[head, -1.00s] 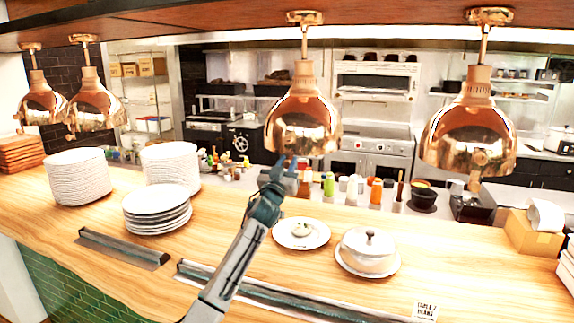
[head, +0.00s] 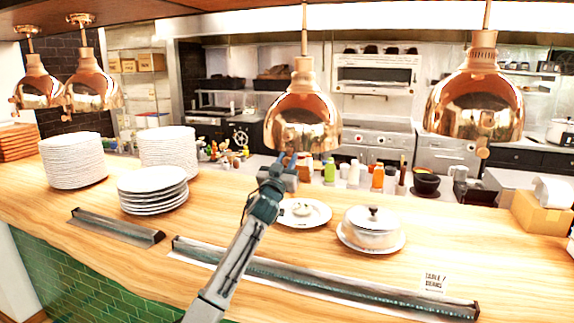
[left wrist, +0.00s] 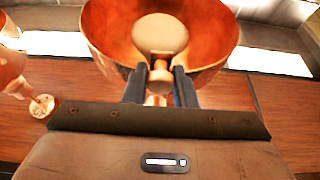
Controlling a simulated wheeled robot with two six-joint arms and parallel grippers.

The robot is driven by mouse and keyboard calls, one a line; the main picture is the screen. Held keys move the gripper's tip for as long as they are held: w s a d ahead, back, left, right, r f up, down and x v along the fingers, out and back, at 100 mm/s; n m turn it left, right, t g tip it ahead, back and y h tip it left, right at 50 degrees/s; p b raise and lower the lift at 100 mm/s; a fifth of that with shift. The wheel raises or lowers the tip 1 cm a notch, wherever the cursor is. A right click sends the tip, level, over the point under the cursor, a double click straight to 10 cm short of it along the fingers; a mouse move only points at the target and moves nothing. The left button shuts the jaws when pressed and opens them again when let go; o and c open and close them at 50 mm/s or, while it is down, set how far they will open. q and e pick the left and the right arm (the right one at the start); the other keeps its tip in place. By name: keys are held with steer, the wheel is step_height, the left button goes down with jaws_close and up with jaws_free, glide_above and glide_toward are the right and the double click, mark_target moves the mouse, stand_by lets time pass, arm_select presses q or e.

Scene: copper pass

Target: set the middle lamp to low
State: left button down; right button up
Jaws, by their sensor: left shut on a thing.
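The middle lamp (head: 303,118) is a copper dome hanging on a rod above the wooden counter. My left gripper (head: 288,162) is at the lower rim of this lamp, on the near side, with its arm rising from below. In the left wrist view the copper shade (left wrist: 215,40) opens above the fingers, with a pale round bulb inside. The two dark fingers (left wrist: 160,78) are shut on a small copper knob (left wrist: 157,88) at the shade's rim. In the head view the gripper hides this knob. Which setting it is at cannot be told. My right gripper is not in view.
Another copper lamp (head: 475,105) hangs to the right, with a small knob at its rim. Two more lamps (head: 90,88) hang at the left.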

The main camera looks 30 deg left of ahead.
arm_select(q)
steer(key=shift+f, duration=0.35)
steer(key=c, duration=1.3)
jaws_free()
steer(key=shift+o, duration=0.2)
steer(key=shift+r, duration=0.1)
steer(key=shift+s, duration=0.1)
steer(key=shift+s+d+f, duration=0.1)
steer(key=shift+s+f, duration=0.1)
steer(key=shift+s, duration=0.1)
steer(key=b+v, duration=0.5)
steer(key=v, duration=0.5)
